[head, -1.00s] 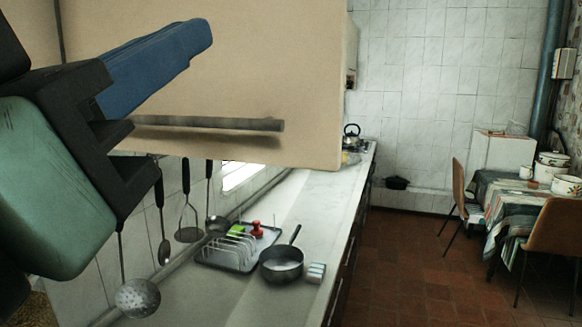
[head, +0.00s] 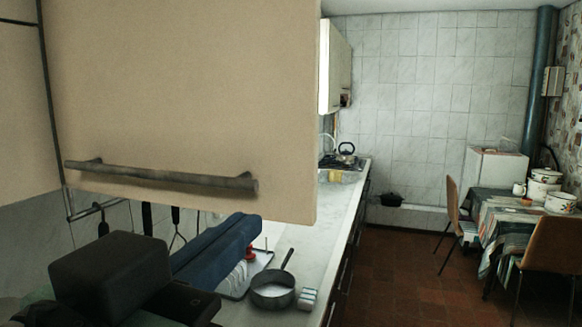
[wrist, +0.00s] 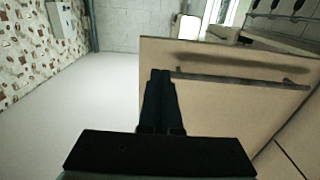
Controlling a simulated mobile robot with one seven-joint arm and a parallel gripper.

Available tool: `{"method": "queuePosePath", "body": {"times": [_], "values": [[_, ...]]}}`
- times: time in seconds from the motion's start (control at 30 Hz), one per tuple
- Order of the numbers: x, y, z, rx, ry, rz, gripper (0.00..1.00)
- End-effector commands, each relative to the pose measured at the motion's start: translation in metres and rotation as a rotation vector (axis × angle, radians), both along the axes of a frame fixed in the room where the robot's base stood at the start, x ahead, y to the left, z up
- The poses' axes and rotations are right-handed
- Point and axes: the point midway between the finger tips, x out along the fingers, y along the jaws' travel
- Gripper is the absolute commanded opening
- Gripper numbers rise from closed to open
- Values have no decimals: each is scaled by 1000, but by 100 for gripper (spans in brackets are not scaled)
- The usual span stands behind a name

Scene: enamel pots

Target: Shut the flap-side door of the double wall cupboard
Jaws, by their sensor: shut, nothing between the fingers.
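The beige cupboard door (head: 190,95) fills the upper left of the head view, with a grey bar handle (head: 160,178) along its lower part. Its face is broadside to me and its right edge stands out from the wall, so it is open. My gripper (head: 250,226) is below the handle and door's lower edge in the head view, its blue fingers together and empty. In the wrist view, the shut fingers (wrist: 160,74) overlap the left part of the door (wrist: 225,108), beside the handle (wrist: 245,82). Whether they touch the door I cannot tell.
A beige panel (head: 18,110) adjoins the door at left across a dark seam. Below are hanging utensils, a dish rack and a saucepan (head: 272,291) on the white counter (head: 335,225). Another wall cupboard (head: 332,65) is beyond. Chairs and a table stand right; floor between is clear.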

Motion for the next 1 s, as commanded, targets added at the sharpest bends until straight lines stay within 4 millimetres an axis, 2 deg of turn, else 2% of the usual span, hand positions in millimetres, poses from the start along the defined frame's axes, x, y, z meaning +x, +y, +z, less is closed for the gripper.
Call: {"method": "queuePosePath", "body": {"times": [0.2,0.4,1.0], "values": [[39,-13,2,-1,3,-3,0],[59,-19,1,1,0,0,0],[68,-22,0,1,0,9,0]]}}
